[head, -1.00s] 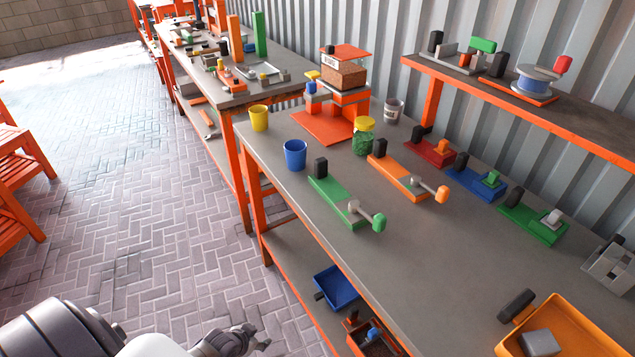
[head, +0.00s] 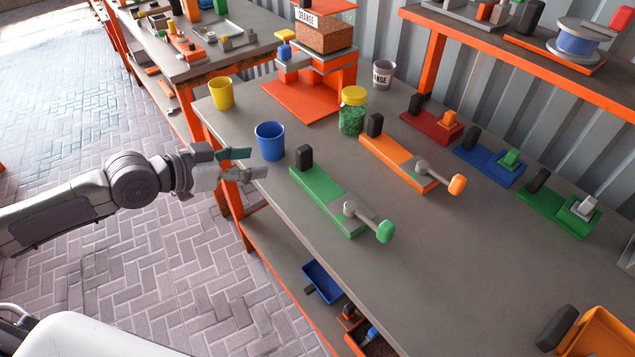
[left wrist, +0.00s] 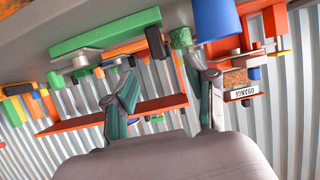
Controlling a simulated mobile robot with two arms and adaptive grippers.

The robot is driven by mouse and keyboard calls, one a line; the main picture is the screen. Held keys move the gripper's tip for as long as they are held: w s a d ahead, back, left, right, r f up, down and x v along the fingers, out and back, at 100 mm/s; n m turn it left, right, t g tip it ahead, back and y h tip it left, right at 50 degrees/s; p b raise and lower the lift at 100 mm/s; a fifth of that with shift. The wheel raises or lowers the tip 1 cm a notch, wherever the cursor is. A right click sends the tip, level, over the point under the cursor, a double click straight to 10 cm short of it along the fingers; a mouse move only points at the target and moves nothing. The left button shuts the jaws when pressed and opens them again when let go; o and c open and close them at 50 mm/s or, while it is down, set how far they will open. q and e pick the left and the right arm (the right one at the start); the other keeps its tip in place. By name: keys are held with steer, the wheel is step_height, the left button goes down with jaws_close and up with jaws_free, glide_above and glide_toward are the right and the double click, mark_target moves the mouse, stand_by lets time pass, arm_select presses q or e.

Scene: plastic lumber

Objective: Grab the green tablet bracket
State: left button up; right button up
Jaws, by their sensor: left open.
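Two green pieces could be the green tablet bracket; I cannot tell which is. One is a long green plate (head: 326,198) with a black block and a grey, green-knobbed lever, lying on the grey bench near its front edge. It also shows at the top of the left wrist view (left wrist: 105,32). The other green plate (head: 556,211), with a black block and a grey wedge piece, lies farther right. My left gripper (head: 245,163) is open and empty at the bench's front edge, left of the nearer plate and just in front of the blue cup. My right gripper is out of view.
The blue cup (head: 270,142) stands very close to my left gripper, with a yellow cup (head: 221,94) behind it. An orange lever plate (head: 393,157) and a green-filled jar (head: 352,112) stand beyond the green plate.

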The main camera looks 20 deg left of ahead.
mark_target(297, 156)
arm_select(q)
steer(key=x, duration=0.4)
steer(key=p+x, duration=0.1)
steer(key=x, duration=0.3)
steer(key=shift+s+d+r, duration=0.1)
steer(key=shift+d+r, duration=0.05)
steer(key=shift+d, duration=0.35)
steer(key=p+x, duration=0.1)
steer(key=x, duration=0.4)
steer(key=shift+f, duration=0.25)
jaws_close()
steer(key=shift+r, duration=0.15)
